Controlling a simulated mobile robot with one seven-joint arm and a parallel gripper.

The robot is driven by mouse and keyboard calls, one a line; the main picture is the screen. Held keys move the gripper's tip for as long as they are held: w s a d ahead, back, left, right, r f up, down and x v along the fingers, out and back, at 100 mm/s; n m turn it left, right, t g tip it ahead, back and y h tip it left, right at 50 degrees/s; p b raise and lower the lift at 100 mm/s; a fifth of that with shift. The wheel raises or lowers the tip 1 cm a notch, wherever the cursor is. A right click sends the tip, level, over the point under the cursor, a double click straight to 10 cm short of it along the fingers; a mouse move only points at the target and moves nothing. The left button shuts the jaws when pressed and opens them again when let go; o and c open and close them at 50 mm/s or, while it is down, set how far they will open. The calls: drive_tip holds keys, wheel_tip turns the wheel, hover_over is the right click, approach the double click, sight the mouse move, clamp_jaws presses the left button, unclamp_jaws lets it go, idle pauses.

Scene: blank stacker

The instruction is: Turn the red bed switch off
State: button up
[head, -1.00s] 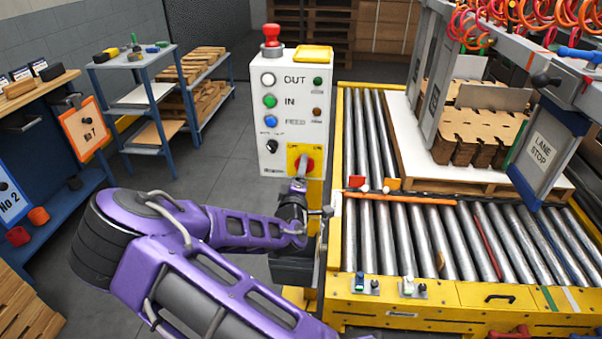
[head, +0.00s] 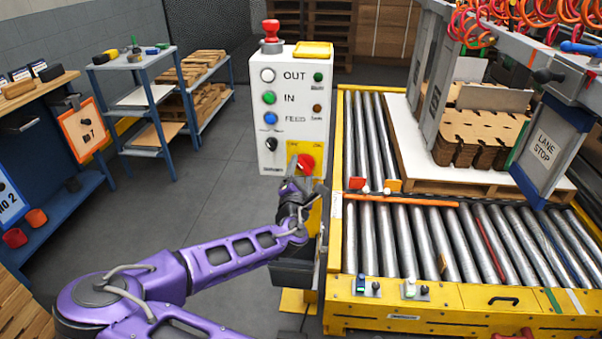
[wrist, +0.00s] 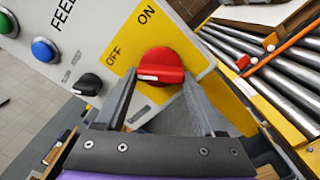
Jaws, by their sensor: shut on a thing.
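The red bed switch (head: 306,163) is a round red knob on a yellow plate, low on the white control panel. In the wrist view the knob (wrist: 161,66) fills the middle, and its white mark points to the left of the picture. The plate's ON label is above the knob and its OFF label is at the upper left. My gripper (wrist: 160,82) has its two grey fingers on either side of the knob, shut on it. In the head view my gripper (head: 300,168) partly covers the knob and plate.
The white control panel (head: 291,140) carries white, green and blue buttons, a black selector (head: 271,144) left of the plate, and a red button (head: 271,30) on top. The roller conveyor (head: 440,245) with its yellow frame stands close on the right. Open floor lies to the left.

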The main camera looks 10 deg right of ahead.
drive_tip(key=shift+n, duration=0.6)
drive_tip(key=o, duration=1.4)
drive_tip(key=shift+p+v, duration=0.85)
drive_tip(key=shift+v, duration=7.9)
